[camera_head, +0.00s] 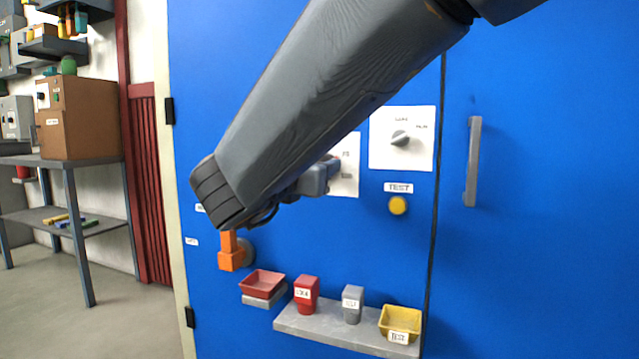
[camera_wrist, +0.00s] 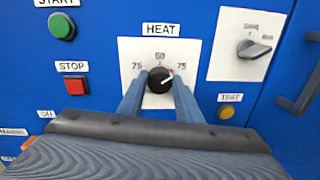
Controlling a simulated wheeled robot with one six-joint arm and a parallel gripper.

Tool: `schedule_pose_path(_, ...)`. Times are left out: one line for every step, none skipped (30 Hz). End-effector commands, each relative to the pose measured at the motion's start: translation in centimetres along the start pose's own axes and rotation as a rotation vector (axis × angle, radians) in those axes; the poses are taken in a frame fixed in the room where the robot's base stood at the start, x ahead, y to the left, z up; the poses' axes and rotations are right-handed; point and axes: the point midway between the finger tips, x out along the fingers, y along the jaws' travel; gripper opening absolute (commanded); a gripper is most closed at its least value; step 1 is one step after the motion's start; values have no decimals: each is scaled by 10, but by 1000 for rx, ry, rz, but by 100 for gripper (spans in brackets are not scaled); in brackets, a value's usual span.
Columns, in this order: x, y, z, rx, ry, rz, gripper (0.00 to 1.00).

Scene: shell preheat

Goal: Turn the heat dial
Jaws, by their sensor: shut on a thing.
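The heat dial (camera_wrist: 160,82) is a round black knob on a white plate labelled HEAT, on the blue cabinet front. Its light pointer mark is turned to the upper right, between the top of the scale and the right-hand 75. My gripper (camera_wrist: 159,88) is shut on the dial, one finger on each side. In the head view my gripper (camera_head: 334,168) is at the HEAT plate (camera_head: 349,166). My arm hides the dial and much of the plate there.
A selector knob (camera_wrist: 254,49) sits right of the dial, above a yellow TEST button (camera_wrist: 226,112). A green START button (camera_wrist: 62,26) and red STOP button (camera_wrist: 76,85) are at left. Below, a grey shelf (camera_head: 340,335) holds small containers. A door handle (camera_head: 473,162) projects at right.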

Motion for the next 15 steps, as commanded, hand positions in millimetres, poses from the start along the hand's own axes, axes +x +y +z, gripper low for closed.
schedule_pose_path(1, 0, -4, 18, 2, 1, 9)
schedule_pose_path(1, 0, -3, 28, 3, 1, 9)
schedule_pose_path(1, 0, -3, 40, 4, 0, 9)
schedule_pose_path(1, 0, -3, 48, 5, 0, 9)
schedule_pose_path(1, 0, -3, 55, 6, 0, 9)
schedule_pose_path(0, 0, -3, 63, 6, -1, 9)
schedule_pose_path(0, 0, -2, 68, 7, -1, 9)
schedule_pose_path(0, 0, -2, 72, 7, -1, 9)
schedule_pose_path(0, 0, -2, 77, 8, -1, 9)
schedule_pose_path(0, 0, -2, 79, 8, -1, 9)
schedule_pose_path(0, 0, -2, 81, 8, -1, 9)
schedule_pose_path(0, 0, -2, 84, 8, -1, 9)
schedule_pose_path(0, 0, -1, 85, 8, -1, 9)
schedule_pose_path(0, 0, -1, 85, 9, -1, 9)
schedule_pose_path(0, 0, -1, 86, 9, -1, 9)
